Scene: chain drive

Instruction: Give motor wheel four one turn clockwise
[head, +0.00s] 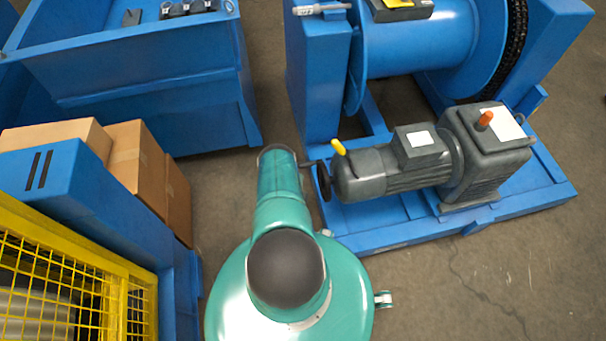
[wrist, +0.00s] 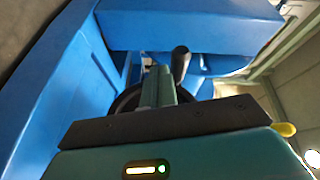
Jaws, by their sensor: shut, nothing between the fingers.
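A dark hand wheel (head: 323,182) sits on the left end of the grey motor (head: 400,170), with a short crank handle pointing left. No number on it can be read. In the wrist view the black wheel rim (wrist: 126,102) shows behind my gripper (wrist: 157,72), and the black handle (wrist: 181,62) stands just right of the fingers. The fingers are shut with nothing between them. They overlap the wheel in the picture; I cannot tell whether they touch it. In the head view my arm hides the gripper.
Cardboard boxes (head: 135,160) and a yellow cage (head: 70,270) stand left. Floor is clear at lower right.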

